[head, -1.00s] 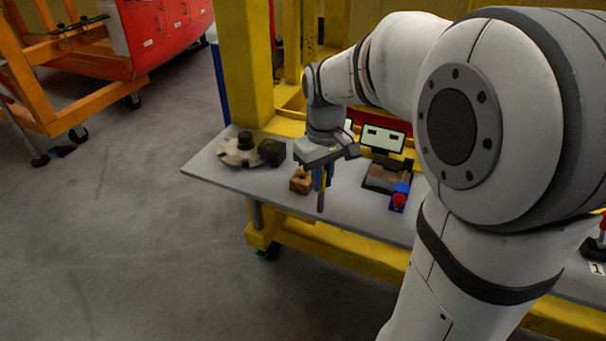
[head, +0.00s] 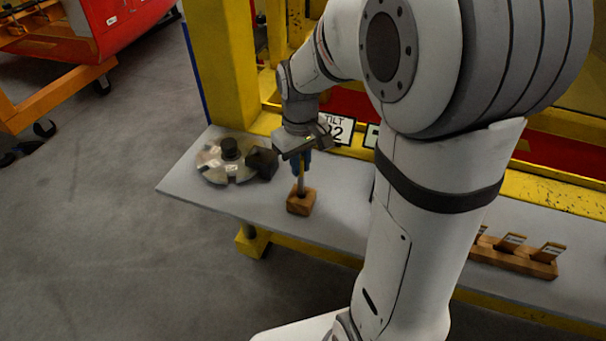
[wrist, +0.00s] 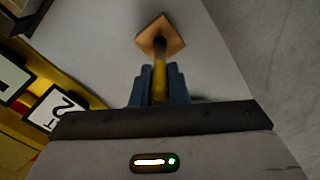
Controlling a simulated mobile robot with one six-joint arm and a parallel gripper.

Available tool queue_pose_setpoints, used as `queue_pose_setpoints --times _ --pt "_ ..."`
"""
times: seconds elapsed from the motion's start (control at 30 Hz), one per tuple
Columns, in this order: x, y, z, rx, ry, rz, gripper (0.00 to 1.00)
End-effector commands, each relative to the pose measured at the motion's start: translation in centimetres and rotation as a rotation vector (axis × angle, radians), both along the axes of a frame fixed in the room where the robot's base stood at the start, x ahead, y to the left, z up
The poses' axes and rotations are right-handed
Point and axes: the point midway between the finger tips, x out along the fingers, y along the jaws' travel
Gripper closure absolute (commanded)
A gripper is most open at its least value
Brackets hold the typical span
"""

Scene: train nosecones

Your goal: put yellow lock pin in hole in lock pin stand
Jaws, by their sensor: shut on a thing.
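The lock pin stand is a small wooden block (head: 301,205) on the grey table, below my gripper (head: 301,168). My gripper is shut on the yellow lock pin (wrist: 160,80), which stands between its blue fingers (wrist: 159,88). In the head view the pin (head: 300,184) points down, and its lower end meets the top of the block. In the wrist view the pin's far end lines up with the dark spot in the middle of the block (wrist: 173,40). I cannot tell how deep the tip sits in the hole.
A round metal part with a dark knob (head: 228,160) and a black block (head: 262,162) lie left of the stand. A wooden rack with tags (head: 515,257) is at the right. The table's front edge is close to the stand.

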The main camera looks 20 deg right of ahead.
Motion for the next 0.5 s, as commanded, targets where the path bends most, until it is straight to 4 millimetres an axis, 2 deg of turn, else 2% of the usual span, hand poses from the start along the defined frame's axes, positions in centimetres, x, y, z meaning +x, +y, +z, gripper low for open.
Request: queue_pose_setpoints --times 0.3,0.5 --pt "0.0 -0.1 -3.7 0.0 0.002 -0.001 1.0" --pt "0.0 -0.1 -4.0 0.0 -0.001 -0.002 1.0"
